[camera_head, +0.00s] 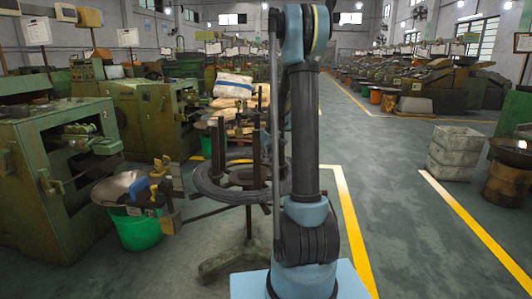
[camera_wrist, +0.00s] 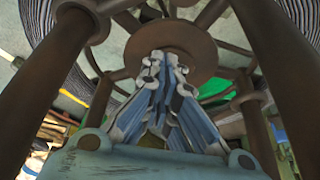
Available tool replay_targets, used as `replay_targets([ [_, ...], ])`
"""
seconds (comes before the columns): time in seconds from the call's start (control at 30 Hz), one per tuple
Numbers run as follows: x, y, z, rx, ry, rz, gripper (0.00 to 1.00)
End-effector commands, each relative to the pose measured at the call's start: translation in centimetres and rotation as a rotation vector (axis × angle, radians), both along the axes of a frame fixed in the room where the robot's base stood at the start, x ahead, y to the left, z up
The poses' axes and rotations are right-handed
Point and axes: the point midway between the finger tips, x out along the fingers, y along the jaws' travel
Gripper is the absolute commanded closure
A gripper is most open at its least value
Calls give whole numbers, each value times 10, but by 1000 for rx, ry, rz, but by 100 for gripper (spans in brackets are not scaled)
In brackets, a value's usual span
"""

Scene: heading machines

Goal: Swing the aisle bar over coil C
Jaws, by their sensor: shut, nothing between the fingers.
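A dark wire coil (camera_head: 212,188) lies on a stand (camera_head: 248,222) with upright posts (camera_head: 256,150) in the middle of the head view. Coil windings (camera_wrist: 62,45) also show at the upper left of the wrist view. My gripper (camera_wrist: 168,60) is shut and empty, among the stand's thick brown posts (camera_wrist: 28,80) and in front of its round brown hub (camera_wrist: 190,38); contact cannot be told. My arm hides my gripper and part of the stand in the head view. No letter marks the coil, and I cannot tell which bar is the aisle bar.
Green machines (camera_head: 60,165) stand at the left, with a green bucket (camera_head: 137,228) close to the stand. Grey crates (camera_head: 455,152) and a rusty drum (camera_head: 508,184) stand at the right. The grey aisle floor (camera_head: 400,190) between the yellow lines is clear.

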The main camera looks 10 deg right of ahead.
Motion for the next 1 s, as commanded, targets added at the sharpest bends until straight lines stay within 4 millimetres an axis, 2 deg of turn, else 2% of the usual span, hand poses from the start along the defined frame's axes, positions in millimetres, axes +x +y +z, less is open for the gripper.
replay_targets([
  [0.1, 4, 3, -13, 0, 0, 0, 100],
  [0.3, -19, -9, -14, 0, 0, -1, 100],
  [0.5, -30, -16, -15, 0, 0, 0, 100],
  [1.0, -32, -18, -15, 0, 0, 4, 100],
])
